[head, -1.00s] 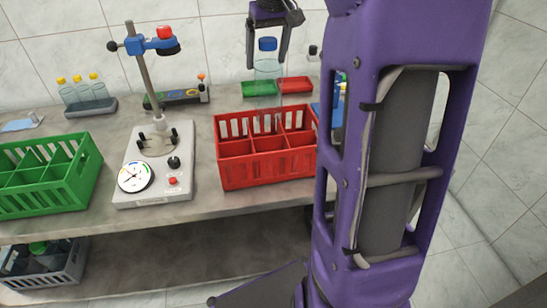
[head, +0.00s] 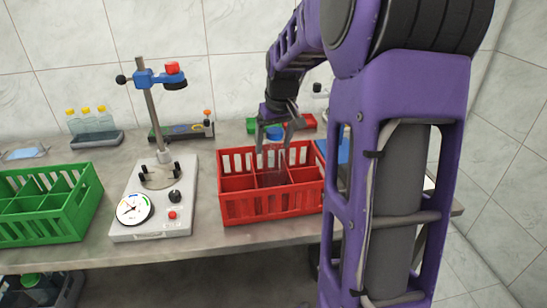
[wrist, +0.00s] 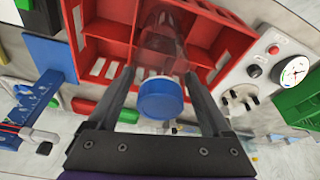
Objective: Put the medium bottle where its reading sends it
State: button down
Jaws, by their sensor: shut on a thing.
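My gripper (head: 277,143) is shut on a clear bottle with a blue cap (wrist: 160,99). The clear bottle body (wrist: 165,40) lies between the fingers in the wrist view. In the head view it hangs down into the back part of the red crate (head: 272,208), around the middle column. The crate also shows in the wrist view, under the bottle. Whether the bottle touches the crate floor cannot be told. The tester (head: 148,232), with its round dial (head: 133,208) and blue clamp head on a post, stands left of the crate. Its clamp holds no bottle.
A green divided crate (head: 75,225) stands at the left. Several yellow-capped bottles (head: 90,120) stand in a grey rack at the back left. Small green and red trays (head: 301,122) lie behind the red crate. My arm covers the right side.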

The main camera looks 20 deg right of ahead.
aim_at(276, 132)
jog(key=shift+f+b, duration=0.35)
jog(key=shift+f, duration=1.7)
jog(key=shift+f, duration=0.15)
grip_release()
jog(key=shift+r, duration=0.45)
jog(key=p+v, duration=0.2)
jog(key=v, duration=0.9)
jog(key=shift+s+r, duration=0.15)
jog(key=shift+r, duration=0.05)
